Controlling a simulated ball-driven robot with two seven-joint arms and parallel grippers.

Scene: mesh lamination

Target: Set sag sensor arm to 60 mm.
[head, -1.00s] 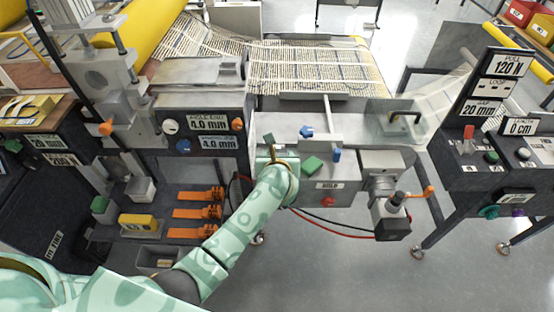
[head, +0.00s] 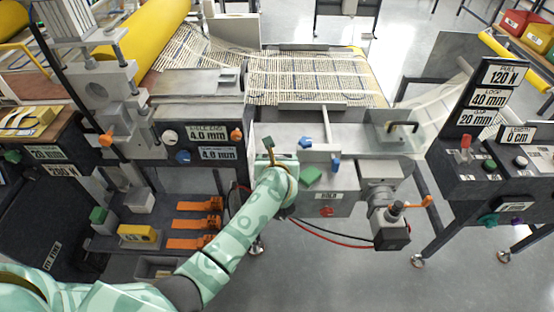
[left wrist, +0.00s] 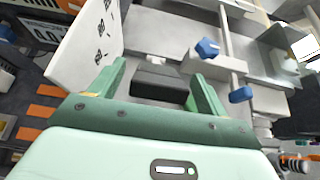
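A light grey upright bar (head: 327,122) stands on the middle machine table, with a blue star knob (head: 304,143) and a blue lever knob (head: 336,163) near its lower end; I cannot tell for sure that it is the sag sensor arm. Both knobs show in the left wrist view, the star knob (left wrist: 207,48) and the lever knob (left wrist: 240,94). My left gripper (head: 270,150) is left of them, above the table's front. Its green fingers (left wrist: 158,85) are apart, with a dark block showing between them and no visible grip. The LOOP display (head: 487,97) reads 40 mm. My right gripper is not in view.
A green button (head: 310,175) and a HOLD label (head: 328,196) are right of my left gripper. A clear guard (head: 395,137) stands at the table's right end. Printed mesh (head: 308,78) lies behind. A motor-like unit with an orange handle (head: 426,201) stands right.

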